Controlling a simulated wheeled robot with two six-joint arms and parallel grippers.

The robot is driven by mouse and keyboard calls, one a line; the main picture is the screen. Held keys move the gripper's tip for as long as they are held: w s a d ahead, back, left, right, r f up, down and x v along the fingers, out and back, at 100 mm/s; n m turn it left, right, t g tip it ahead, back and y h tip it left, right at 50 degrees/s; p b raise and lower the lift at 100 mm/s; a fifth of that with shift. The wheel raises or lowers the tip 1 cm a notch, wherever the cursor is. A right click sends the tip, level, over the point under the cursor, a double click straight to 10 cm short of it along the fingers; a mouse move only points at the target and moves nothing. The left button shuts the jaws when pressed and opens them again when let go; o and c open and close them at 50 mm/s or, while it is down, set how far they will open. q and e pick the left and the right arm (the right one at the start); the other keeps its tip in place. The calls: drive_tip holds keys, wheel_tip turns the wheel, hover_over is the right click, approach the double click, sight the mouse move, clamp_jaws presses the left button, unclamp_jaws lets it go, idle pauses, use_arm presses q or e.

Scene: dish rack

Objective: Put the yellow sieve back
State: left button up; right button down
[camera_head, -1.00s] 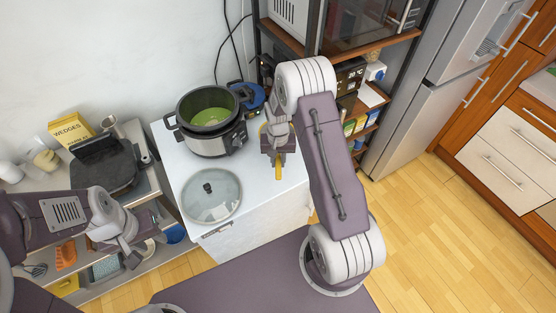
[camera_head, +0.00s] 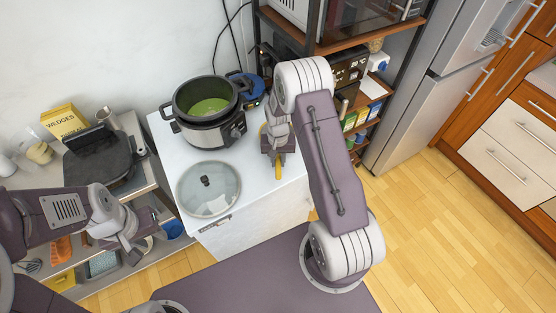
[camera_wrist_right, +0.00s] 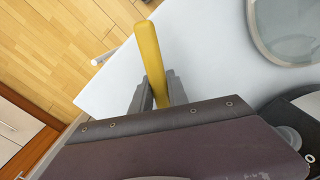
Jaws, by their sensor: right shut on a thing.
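The yellow sieve's handle (camera_wrist_right: 151,58) sticks out between the fingers of my right gripper (camera_wrist_right: 158,90) in the right wrist view. In the head view a short yellow piece (camera_head: 278,170) shows below my right gripper (camera_head: 277,155), over the right part of the white counter. The rest of the sieve is hidden by the gripper and arm. My right gripper is shut on the sieve's handle. My left gripper (camera_head: 132,250) is at the lower left, in front of the shelf unit; its fingers are too small to tell open from shut.
A pot with green content (camera_head: 210,108) stands at the back of the white counter (camera_head: 255,195). A glass lid (camera_head: 208,190) lies in front of it. A dark grill (camera_head: 98,158) and a yellow box (camera_head: 63,121) are at left. A dark shelf rack (camera_head: 360,45) stands behind at right.

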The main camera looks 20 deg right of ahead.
drive_tip(key=shift+f, duration=0.4)
idle(0.3)
drive_tip(key=c, duration=1.2)
unclamp_jaws()
drive_tip(key=c, duration=0.4)
drive_tip(key=shift+r, duration=0.2)
wheel_tip(320, 180, up, 15)
drive_tip(key=p, duration=1.1)
drive_tip(key=shift+p, duration=0.4)
